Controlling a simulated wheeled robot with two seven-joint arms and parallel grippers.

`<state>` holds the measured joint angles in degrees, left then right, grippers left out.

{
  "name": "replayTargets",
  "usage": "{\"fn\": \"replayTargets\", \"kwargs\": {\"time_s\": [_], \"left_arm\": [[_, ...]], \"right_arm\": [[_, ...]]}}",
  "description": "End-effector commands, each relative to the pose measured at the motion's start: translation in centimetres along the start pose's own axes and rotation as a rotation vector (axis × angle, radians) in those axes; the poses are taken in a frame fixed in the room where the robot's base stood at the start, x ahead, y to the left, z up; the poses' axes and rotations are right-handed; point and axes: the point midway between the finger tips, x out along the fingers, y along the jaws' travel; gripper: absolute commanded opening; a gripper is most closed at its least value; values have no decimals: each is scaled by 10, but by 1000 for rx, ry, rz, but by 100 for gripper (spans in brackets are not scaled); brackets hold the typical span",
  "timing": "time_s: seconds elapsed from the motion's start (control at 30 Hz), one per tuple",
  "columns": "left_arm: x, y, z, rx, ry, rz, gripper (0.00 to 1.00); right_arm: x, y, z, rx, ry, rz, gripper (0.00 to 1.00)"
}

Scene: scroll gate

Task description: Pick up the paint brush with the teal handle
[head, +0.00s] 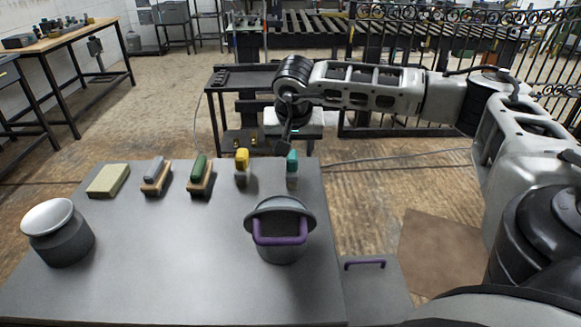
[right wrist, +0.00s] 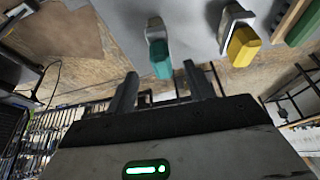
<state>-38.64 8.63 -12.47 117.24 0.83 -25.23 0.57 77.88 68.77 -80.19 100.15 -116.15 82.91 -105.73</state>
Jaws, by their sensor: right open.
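My right gripper (head: 283,147) is just beyond and above that handle, pointing down. In the right wrist view the teal handle (right wrist: 161,62) shows ahead of the gap between my two spread, empty fingers (right wrist: 160,72). I cannot tell whether the fingers touch it. My left gripper is not in view.
The grey table (head: 160,265) also holds a green-topped brush (head: 199,169), a grey-topped brush (head: 154,170), a pale sponge-like block (head: 108,180), a lidded pot (head: 60,235) and a bucket with a purple handle (head: 280,238). The table's middle left is clear.

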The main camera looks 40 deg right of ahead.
Motion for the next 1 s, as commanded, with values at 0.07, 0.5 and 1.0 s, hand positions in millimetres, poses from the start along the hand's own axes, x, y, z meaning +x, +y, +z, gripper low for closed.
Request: {"fn": "replayTargets", "kwargs": {"time_s": [0.07, 0.5, 1.0], "left_arm": [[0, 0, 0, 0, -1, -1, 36], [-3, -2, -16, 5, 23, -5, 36], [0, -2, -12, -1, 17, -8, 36]], "right_arm": [[13, 0, 0, 1, -1, 2, 53], [58, -1, 0, -1, -1, 2, 53], [79, -2, 0, -1, 1, -1, 30]]}}
